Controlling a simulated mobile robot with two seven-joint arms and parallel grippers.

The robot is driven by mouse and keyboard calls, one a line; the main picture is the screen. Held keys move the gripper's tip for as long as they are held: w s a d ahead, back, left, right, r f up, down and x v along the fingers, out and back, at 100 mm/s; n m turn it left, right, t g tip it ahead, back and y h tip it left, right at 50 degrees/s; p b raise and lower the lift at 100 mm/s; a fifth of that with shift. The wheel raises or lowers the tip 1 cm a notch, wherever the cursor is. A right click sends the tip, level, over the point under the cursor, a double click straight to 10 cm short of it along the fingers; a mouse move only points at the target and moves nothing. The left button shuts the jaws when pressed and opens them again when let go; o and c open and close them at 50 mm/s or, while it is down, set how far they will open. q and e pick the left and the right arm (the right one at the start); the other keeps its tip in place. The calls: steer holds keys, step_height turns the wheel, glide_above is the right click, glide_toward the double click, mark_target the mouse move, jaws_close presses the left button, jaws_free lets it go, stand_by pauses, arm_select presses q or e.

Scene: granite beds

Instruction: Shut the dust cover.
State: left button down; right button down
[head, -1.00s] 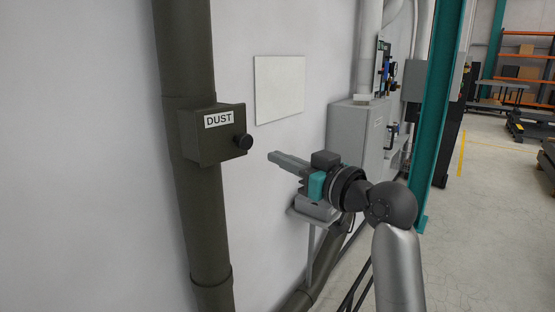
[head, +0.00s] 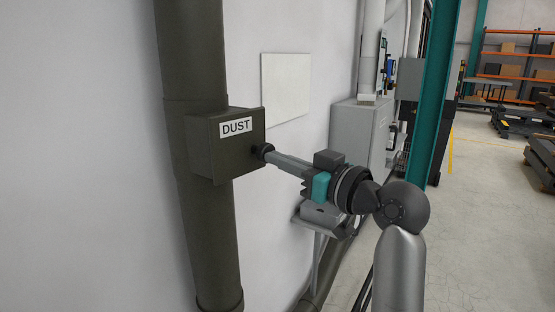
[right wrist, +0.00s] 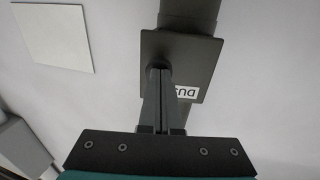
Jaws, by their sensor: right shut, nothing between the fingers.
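The dust cover (head: 222,160) is a dark olive box on a vertical pipe (head: 200,70), with a white label reading DUST (head: 236,127). A round black knob (head: 264,151) sticks out from its right side. My right gripper (head: 272,157) is shut and empty, and its fingertips are at the knob; I cannot tell whether they touch it. In the right wrist view the shut fingers (right wrist: 160,75) reach over the box (right wrist: 188,55) and hide part of its label. The knob is mostly hidden there. My left gripper is not in view.
A blank white panel (head: 285,84) is on the wall right of the box. A grey cabinet (head: 358,135) and a teal column (head: 432,110) stand farther right. A small grey shelf (head: 322,218) juts out below my right gripper. Open floor lies at right.

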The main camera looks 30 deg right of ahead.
stand_by(0.3)
steer(key=shift+w+d+n+g+y+b, duration=0.25)
steer(key=shift+w+n+g+y+b, duration=0.25)
steer(key=shift+w+y, duration=0.4)
